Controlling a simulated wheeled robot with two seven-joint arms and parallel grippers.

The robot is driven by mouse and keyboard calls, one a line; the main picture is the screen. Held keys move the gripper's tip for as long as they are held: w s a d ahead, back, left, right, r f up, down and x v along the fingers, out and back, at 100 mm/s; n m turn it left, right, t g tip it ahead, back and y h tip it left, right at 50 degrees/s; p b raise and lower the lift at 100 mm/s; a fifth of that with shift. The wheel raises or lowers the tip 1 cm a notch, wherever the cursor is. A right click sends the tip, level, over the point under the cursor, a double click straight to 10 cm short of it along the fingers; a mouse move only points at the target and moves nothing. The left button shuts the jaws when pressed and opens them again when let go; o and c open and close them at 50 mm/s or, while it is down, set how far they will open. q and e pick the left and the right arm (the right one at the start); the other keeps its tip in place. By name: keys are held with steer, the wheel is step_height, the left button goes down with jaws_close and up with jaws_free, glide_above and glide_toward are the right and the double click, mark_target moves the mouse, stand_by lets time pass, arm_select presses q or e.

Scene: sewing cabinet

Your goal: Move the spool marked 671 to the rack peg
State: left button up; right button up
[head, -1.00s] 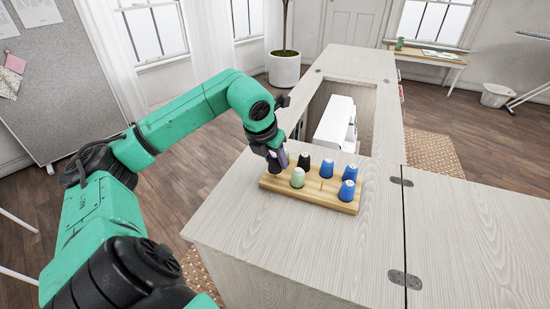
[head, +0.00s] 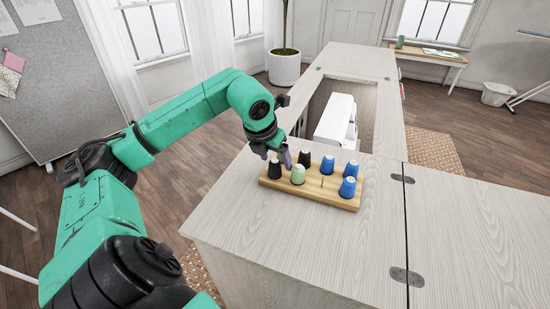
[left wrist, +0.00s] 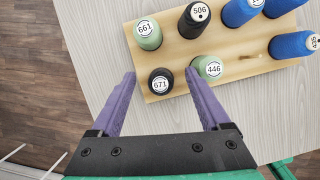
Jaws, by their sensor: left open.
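The black spool marked 671 (left wrist: 160,82) stands upright at the end of the wooden rack (left wrist: 175,62), in the row nearer me. It also shows at the rack's left end in the head view (head: 275,168). My left gripper (head: 274,157) is over that end. Its purple fingers are spread, with the spool between and below their tips in the left wrist view (left wrist: 159,74). A gap shows on both sides of the spool. An empty peg (left wrist: 246,57) is in the same row, between green spool 446 (left wrist: 208,67) and a blue spool (left wrist: 292,45). My right gripper is out of view.
Green spool 661 (left wrist: 147,34), black spool 506 (left wrist: 194,20) and blue spools (left wrist: 241,11) stand in the farther row. A white sewing machine (head: 334,121) sits in the cabinet opening behind. The cabinet top (head: 290,230) is clear in front and right.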

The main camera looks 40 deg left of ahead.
arm_select(q)
steer(key=p+v, duration=0.2)
steer(key=v, duration=1.2)
steer(key=shift+r, duration=0.15)
steer(key=shift+s, duration=0.15)
